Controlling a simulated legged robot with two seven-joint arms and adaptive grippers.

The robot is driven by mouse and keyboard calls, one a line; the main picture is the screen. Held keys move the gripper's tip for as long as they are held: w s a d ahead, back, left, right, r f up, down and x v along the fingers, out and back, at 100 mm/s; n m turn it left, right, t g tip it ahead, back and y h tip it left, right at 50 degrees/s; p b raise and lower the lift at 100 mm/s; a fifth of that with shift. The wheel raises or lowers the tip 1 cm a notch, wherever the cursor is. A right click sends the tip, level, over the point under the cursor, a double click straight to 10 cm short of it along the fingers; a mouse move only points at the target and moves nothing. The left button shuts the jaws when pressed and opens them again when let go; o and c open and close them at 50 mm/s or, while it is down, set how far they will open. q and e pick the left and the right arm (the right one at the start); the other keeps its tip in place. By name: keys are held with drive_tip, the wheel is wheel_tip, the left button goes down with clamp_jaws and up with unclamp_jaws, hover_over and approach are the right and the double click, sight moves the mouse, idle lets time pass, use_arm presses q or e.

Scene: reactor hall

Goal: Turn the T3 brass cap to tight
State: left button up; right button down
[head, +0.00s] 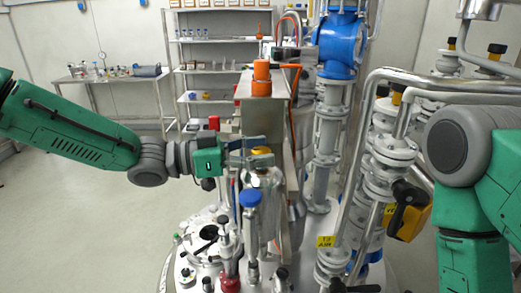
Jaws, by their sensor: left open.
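My left gripper (262,152) reaches in from the left, its fingers open at the top of a clear, shiny vessel (262,183). A small brass-yellow cap (261,150) shows at the fingers, on top of this vessel. I cannot tell whether the fingers touch it, or how tight it is. A yellow tag (326,241) that seems to read T3 AIR hangs on the piping to the lower right; I cannot tell which part it names. My right arm shows at the right edge, but its gripper is out of view.
A blue-topped valve (250,198) stands just in front of the vessel. A steel box (262,105) with an orange top rises behind. A blue valve body (340,46), flanged pipes (391,150) and a black handle (404,203) crowd the right. The floor (80,220) at left is clear.

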use_arm(q)
drive_tip(key=v, duration=1.2)
drive_tip(key=shift+w, duration=0.15)
drive_tip(key=shift+f, duration=0.1)
drive_tip(key=s+f+n+t+y+b, duration=0.1)
drive_tip(key=s+f+n+y+b, duration=0.15)
drive_tip(key=f, duration=0.85)
drive_tip(key=s+f+n+t+y+b, duration=0.1)
drive_tip(key=s+f+n+y+b, duration=0.2)
drive_tip(key=f, duration=0.8)
drive_tip(key=s+f+n+t+y+b, duration=0.1)
drive_tip(key=f+n+y+b, duration=0.3)
drive_tip(key=f, duration=0.6)
drive_tip(key=s+a+f+n+g+y+b, duration=0.1)
drive_tip(key=s+a+f+n+b, duration=0.15)
drive_tip(key=s+f, duration=0.35)
drive_tip(key=s+a+f+n+g+y+b, duration=0.15)
drive_tip(key=s+a+f, duration=0.3)
drive_tip(key=f, duration=0.45)
drive_tip(key=s+a+f+g+y+b, duration=0.1)
drive_tip(key=s+a+f+g+y, duration=0.1)
drive_tip(key=s+a+f, duration=0.2)
drive_tip(key=s+a+f+n+g+y+b, duration=0.1)
drive_tip(key=s+a+f+y+b, duration=0.1)
drive_tip(key=s, duration=0.9)
drive_tip(key=a+f+y, duration=0.1)
drive_tip(key=a, duration=0.1)
drive_tip(key=shift+a+f+g+y, duration=0.3)
drive_tip(key=shift+a+f+g, duration=0.05)
drive_tip(key=shift+a+f, duration=0.05)
